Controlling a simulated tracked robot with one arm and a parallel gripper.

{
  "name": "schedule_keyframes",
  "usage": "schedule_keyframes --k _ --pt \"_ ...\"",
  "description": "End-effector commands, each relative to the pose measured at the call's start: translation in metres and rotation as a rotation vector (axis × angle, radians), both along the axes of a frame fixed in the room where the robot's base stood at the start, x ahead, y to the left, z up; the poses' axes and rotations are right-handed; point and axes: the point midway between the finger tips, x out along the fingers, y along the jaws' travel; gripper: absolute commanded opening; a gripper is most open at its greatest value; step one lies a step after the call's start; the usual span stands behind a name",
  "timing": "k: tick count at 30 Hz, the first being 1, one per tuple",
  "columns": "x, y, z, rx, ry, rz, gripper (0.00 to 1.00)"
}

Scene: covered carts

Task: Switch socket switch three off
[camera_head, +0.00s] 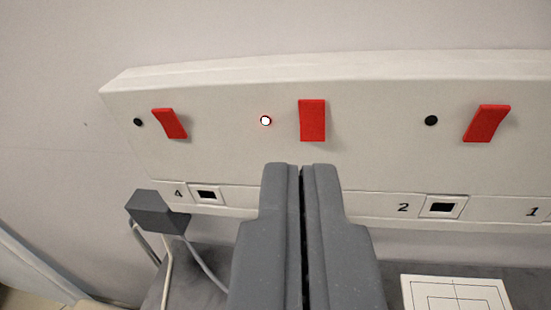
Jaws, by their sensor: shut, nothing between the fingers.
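A white socket panel (380,75) runs across the wall with red rocker switches. The middle red switch (312,120) sits between the switches on the 4 side and the 2 side, matching position three. The indicator lamp (265,121) to its left glows white with a red rim. My gripper (302,168) is shut and empty, its tips just below this switch in the picture and apart from it in view. The gripper hides the panel's lower strip there, so no number 3 shows.
The left red switch (170,123) and right red switch (487,123) have dark lamps. Sockets marked 4 (206,194) and 2 (443,207) show below. A grey plug-like block (158,212) with cables hangs at lower left. A white marked plate (455,294) lies at lower right.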

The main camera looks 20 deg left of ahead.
Motion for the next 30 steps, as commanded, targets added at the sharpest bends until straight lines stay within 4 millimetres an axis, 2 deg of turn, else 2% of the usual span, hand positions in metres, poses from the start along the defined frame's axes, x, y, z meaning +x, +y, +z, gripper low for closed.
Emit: schedule_keyframes --k 1,4,9,23,30 --pt "0.001 0.009 -0.01 -0.023 0.011 -0.02 0.0" --pt "0.0 0.014 -0.034 -0.064 0.015 -0.067 0.0" --pt "-0.003 0.015 -0.054 -0.112 0.012 -0.117 0.0" --pt "-0.003 0.015 -0.06 -0.124 0.009 -0.13 0.0" --pt "0.015 0.015 -0.064 -0.125 0.012 -0.129 0.0"
